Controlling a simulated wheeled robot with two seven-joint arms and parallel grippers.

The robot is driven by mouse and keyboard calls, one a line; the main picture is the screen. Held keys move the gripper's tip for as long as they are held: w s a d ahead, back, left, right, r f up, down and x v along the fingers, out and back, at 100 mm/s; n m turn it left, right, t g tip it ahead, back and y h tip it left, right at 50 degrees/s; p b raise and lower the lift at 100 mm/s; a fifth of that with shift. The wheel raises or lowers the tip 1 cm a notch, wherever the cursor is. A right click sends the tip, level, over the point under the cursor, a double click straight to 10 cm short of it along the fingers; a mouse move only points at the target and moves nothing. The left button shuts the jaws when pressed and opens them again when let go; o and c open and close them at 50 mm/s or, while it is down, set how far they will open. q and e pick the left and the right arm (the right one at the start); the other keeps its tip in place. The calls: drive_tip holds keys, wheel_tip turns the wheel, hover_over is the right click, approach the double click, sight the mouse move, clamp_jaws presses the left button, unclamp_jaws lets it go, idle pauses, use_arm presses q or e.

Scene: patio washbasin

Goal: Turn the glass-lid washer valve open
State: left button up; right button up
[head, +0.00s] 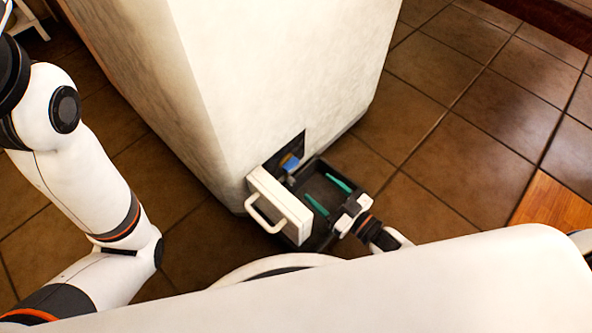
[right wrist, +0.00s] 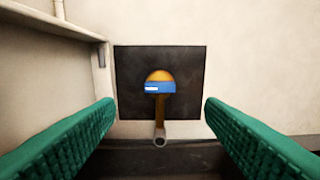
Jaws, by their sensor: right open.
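The valve is a small brass tap with a rounded top and a blue band (right wrist: 159,88), set against a dark square panel (right wrist: 193,70) in the right wrist view. Its spout points down toward the camera. In the head view its blue part (head: 289,162) shows in a dark opening low in the white block. My right gripper (head: 317,186) is open and empty, its green fingers facing the opening. In the wrist view one finger stands on either side of the tap, apart from it. My left arm is at the left; its gripper is out of view.
The tall white block (head: 285,75) rises above the opening. Brown tiled floor (head: 440,125) is clear to the right.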

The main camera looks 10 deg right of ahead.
sight(294, 167)
drive_tip(key=b+x, duration=0.3)
drive_tip(key=x, duration=0.4)
drive_tip(key=shift+w+a+f, duration=0.15)
drive_tip(key=shift+w+a, duration=0.05)
drive_tip(key=shift+w, duration=0.15)
drive_tip(key=shift+w+a+b, duration=0.35)
drive_tip(key=shift+w, duration=0.15)
